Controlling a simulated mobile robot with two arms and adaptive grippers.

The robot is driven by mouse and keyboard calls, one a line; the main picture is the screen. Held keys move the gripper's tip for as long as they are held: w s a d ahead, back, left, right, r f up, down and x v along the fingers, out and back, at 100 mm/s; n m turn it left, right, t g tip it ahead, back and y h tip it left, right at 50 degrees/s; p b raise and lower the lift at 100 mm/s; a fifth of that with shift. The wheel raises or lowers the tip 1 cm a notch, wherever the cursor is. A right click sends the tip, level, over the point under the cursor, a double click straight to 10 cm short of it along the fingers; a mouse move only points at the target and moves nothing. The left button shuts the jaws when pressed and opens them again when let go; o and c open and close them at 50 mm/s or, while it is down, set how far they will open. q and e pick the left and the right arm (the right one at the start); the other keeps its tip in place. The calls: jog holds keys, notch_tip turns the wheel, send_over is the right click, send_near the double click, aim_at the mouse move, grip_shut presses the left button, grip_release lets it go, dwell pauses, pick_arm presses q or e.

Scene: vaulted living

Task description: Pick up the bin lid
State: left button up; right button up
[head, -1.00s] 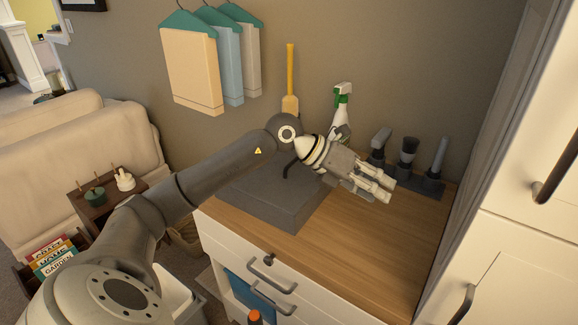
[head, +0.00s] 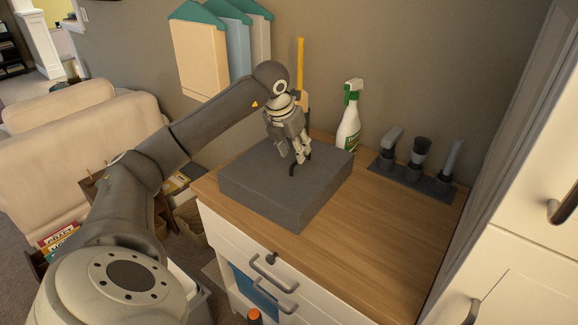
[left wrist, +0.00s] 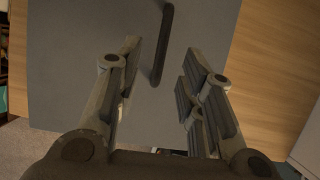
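The bin lid (head: 262,190) is a thick dark grey square slab with a thin black handle (head: 292,169) on top, lying on the wooden countertop. My left gripper (head: 298,158) points down over the lid, close to the handle. In the left wrist view my left gripper (left wrist: 163,50) is open, its fingers apart, with the handle (left wrist: 162,45) lying between and beyond the fingertips over the lid's flat top (left wrist: 75,60). I cannot tell whether a finger touches the handle. My right gripper is not in view.
A spray bottle (head: 349,118) and a yellow-handled tool (head: 300,75) stand behind the lid. A white cabinet (head: 525,250) bounds the right; the countertop's front right (head: 365,245) is clear.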

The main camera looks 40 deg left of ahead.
pick_arm(q)
jog(key=x, duration=0.2)
jog(key=p+x, duration=0.1)
jog(key=x, duration=0.2)
jog(key=shift+w+r, duration=0.1)
jog(key=shift+w, duration=0.2)
grip_shut()
jog(key=shift+r, duration=0.1)
